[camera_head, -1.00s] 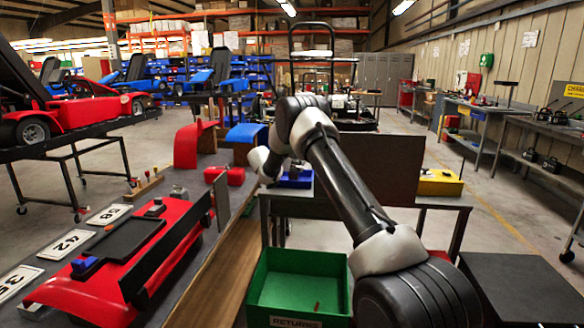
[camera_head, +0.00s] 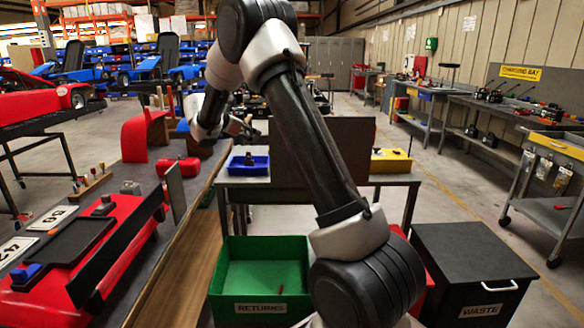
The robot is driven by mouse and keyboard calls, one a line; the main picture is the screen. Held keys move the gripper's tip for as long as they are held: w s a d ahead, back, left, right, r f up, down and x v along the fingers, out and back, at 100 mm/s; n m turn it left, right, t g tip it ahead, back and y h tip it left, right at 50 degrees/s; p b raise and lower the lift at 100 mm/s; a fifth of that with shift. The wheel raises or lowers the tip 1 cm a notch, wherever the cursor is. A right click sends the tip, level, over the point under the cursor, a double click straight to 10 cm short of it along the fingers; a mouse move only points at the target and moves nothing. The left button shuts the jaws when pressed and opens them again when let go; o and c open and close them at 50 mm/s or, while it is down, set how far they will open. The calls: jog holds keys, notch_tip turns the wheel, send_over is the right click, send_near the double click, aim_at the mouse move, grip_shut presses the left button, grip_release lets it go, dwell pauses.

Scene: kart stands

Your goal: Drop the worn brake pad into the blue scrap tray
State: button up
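The blue tray (camera_head: 233,170) stands on a grey stand in the middle of the view. A small dark thing (camera_head: 249,158) shows in it; I cannot tell whether it is the worn brake pad. I see no brake pad for certain elsewhere.
A dark upright panel (camera_head: 340,150) stands between the blue tray and a yellow tray (camera_head: 391,165). Below are a green returns bin (camera_head: 232,302) and a black waste bin (camera_head: 470,255). A red kart body (camera_head: 140,235) lies on the left bench.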

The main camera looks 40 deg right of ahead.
jog(key=s+r+m+g+y, duration=0.1)
jog(key=s+r+m, duration=0.2)
jog(key=s, duration=0.5)
jog(key=s+d+r+m+g+y, duration=0.1)
jog(key=s+r+m+y, duration=0.2)
jog(key=s, duration=0.6)
jog(key=s+r+m+g, duration=0.1)
jog(key=s+r+m, duration=0.3)
jog(key=s, duration=0.4)
jog(key=s+a+f+m+y, duration=0.2)
jog(key=s+a+m, duration=0.1)
jog(key=s, duration=0.5)
jog(key=s+a+f+m+t+y, duration=0.1)
jog(key=s+a+f+m+y, duration=0.1)
jog(key=s, duration=0.6)
jog(key=s+a+f+m+y, duration=0.2)
jog(key=s+a+m+y, duration=0.1)
jog(key=s, duration=0.5)
jog(key=shift+s+a+f+m+t, duration=0.15)
jog(key=shift+s+a+m+t, duration=0.25)
jog(key=shift+a+m, duration=0.55)
